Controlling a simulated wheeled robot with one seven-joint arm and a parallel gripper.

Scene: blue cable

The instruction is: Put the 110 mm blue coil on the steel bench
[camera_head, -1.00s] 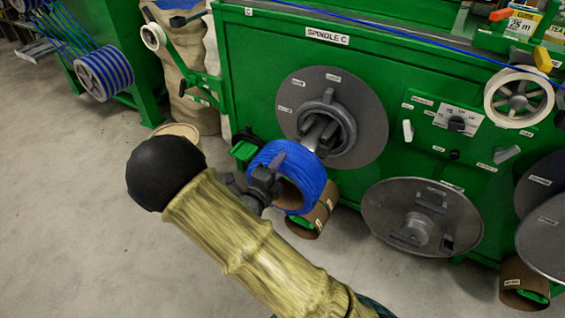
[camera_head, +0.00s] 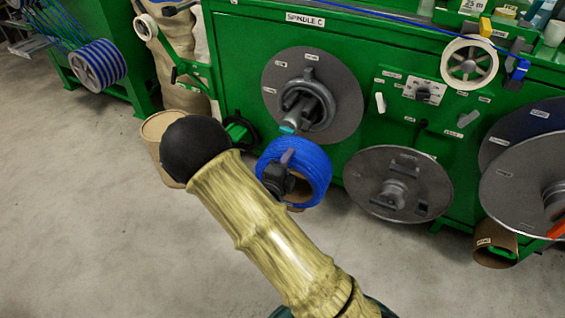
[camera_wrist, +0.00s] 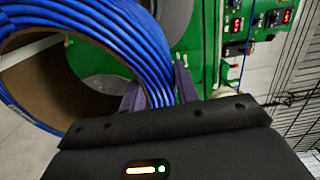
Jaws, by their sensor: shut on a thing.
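The blue coil (camera_head: 313,163) hangs in my gripper (camera_head: 285,172), in front of and just below the spindle hub of the green machine. In the wrist view the blue coil (camera_wrist: 125,30) is large, with blue turns around a brown core, and the fingers (camera_wrist: 155,92) of my gripper close on its wall. The coil looks clear of the spindle's end in the head view. The steel bench cannot be made out in either view.
The spindle C hub (camera_head: 305,110) with its grey disc (camera_head: 345,85) is just behind the coil. A second grey disc (camera_head: 385,160) sits lower right. A brown drum (camera_head: 158,130) stands left of my arm. The floor (camera_head: 80,220) at left is clear.

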